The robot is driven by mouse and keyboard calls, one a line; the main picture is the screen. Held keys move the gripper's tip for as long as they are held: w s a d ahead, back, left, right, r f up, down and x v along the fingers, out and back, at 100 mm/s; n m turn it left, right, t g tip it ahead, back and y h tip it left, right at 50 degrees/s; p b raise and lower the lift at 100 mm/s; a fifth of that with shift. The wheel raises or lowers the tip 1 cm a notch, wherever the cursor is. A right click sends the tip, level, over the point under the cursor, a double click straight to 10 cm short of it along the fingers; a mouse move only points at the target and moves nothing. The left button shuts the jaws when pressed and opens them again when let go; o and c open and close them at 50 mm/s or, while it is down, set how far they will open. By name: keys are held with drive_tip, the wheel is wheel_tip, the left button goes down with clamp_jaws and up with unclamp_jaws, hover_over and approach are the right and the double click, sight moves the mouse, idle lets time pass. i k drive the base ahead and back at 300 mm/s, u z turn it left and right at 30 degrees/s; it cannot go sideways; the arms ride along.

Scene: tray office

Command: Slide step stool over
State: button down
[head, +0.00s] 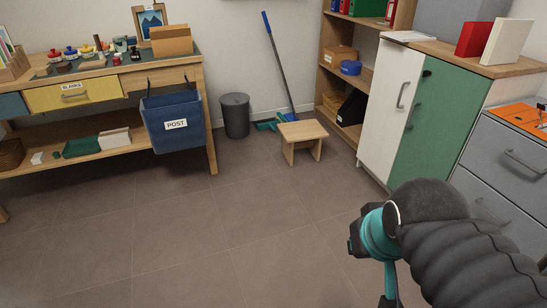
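A small wooden step stool (302,131) stands upright on the brown tiled floor near the back wall. It is in front of the shelf unit and to the right of the grey bin. My arm is in the lower right of the head view, well in front of the stool and apart from it. My gripper's fingers do not show clearly; only the dark and teal wrist part of my arm shows, so whether it is open or shut cannot be seen.
A grey bin (236,116), a blue-handled broom (279,65) and a teal dustpan (267,125) are by the wall. A workbench (196,75) with a blue POST bag (175,135) stands left. A white-and-green cabinet (432,120) stands right. The middle floor is clear.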

sight(309, 134)
drive_tip(key=u, duration=0.85)
drive_tip(key=i, duration=2.3)
drive_tip(key=z, duration=1.3)
drive_tip(key=i, duration=0.65)
drive_tip(key=z, duration=0.65)
